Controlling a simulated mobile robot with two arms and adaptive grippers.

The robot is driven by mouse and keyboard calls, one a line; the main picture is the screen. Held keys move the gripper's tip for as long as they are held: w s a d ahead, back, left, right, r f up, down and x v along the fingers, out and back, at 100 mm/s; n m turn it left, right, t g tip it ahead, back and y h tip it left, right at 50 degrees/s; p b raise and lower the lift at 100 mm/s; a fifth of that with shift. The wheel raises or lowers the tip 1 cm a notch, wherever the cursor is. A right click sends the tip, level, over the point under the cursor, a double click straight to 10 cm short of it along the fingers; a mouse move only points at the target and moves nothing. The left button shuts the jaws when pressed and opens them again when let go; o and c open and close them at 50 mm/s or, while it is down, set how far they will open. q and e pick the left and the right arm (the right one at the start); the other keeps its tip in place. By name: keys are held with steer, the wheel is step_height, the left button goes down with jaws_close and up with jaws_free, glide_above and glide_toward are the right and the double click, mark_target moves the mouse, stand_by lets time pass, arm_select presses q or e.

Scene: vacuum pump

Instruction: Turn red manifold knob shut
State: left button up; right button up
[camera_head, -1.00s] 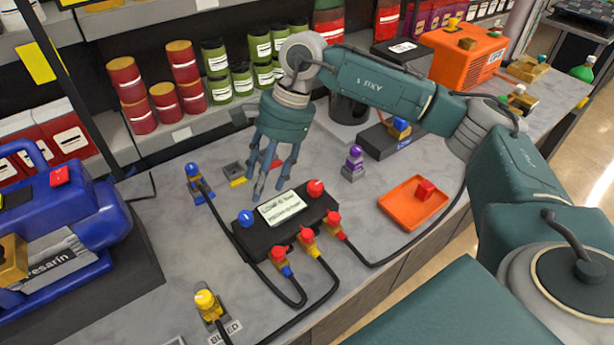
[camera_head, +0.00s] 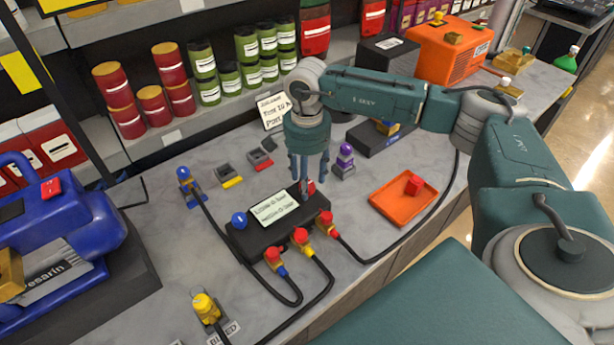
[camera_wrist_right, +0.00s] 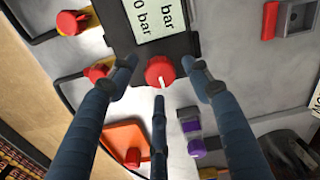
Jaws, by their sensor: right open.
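The black manifold (camera_head: 265,228) lies on the grey bench with a blue knob (camera_head: 239,220) at its left end and a display on top. The red manifold knob (camera_head: 309,187) is at its right end, partly hidden by my right gripper (camera_head: 307,183) in the head view. In the right wrist view the red knob (camera_wrist_right: 160,72) is round with a white mark, between the spread fingers of my right gripper (camera_wrist_right: 158,88). The fingers are open, apart from the knob on either side, pointing down at it. My left gripper is not in view.
Hoses with red-capped fittings (camera_head: 301,237) leave the manifold's front. An orange tray (camera_head: 403,198) with a red piece stands to the right, and a purple-knobbed valve (camera_head: 345,155) behind. A blue pump (camera_head: 50,240) stands at left.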

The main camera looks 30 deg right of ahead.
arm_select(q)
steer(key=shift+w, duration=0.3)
arm_select(e)
steer(key=shift+f, duration=0.3)
steer(key=c, duration=1.2)
steer(key=shift+o, duration=0.2)
